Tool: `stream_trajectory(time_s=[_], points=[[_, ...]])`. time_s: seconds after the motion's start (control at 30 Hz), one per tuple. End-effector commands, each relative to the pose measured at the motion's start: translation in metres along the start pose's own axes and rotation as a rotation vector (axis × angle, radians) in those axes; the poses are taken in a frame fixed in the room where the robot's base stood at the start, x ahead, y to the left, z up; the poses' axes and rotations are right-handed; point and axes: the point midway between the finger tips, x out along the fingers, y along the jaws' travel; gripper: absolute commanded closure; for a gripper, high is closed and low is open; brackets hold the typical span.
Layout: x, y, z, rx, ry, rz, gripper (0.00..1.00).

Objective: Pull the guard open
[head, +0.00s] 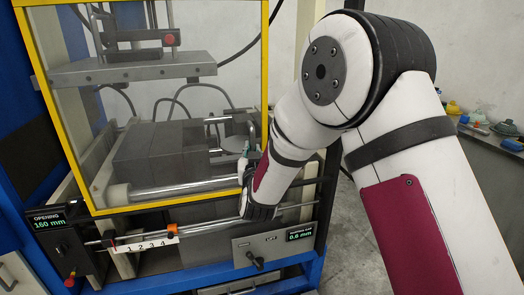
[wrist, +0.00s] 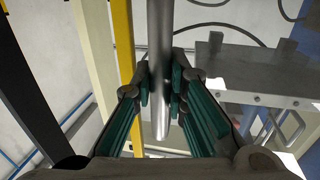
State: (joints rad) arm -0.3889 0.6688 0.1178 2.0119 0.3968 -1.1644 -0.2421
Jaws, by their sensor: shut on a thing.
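The guard is a clear panel in a yellow frame (head: 265,70) across the front of the press, in the head view. Its yellow frame also shows as an upright strip in the wrist view (wrist: 123,50). My gripper (head: 246,152) is at the guard's lower right edge, partly hidden behind my arm. In the wrist view, my gripper (wrist: 161,82) has its teal fingers on both sides of a round grey bar handle (wrist: 160,35), shut on it. The bar's lower end shows between the fingers. In the head view the handle is hard to make out.
Behind the panel are grey blocks (head: 150,150) and an upper plate (head: 130,68). Below are a rail with a numbered scale (head: 147,243), an "OPENING 160 mm" display (head: 50,220) and a control panel (head: 275,248). A shelf with small coloured items (head: 490,130) stands right.

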Motion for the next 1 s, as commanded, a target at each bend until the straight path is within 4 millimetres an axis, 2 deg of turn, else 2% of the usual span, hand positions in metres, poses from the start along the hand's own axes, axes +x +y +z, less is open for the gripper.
stream_trajectory(time_s=[0.3,0.33,0.4,0.77,0.87,1.0], points=[[0.000,-0.002,0.000,0.000,-0.001,-0.002,1.00],[0.000,-0.002,0.000,0.000,-0.001,-0.002,0.82],[0.000,-0.001,0.000,0.000,-0.001,-0.002,0.66],[-0.002,-0.001,0.000,0.000,0.000,-0.001,0.65],[-0.010,-0.001,0.001,-0.001,-0.002,-0.002,0.65],[-0.034,-0.001,0.000,-0.001,-0.003,-0.003,0.65]])
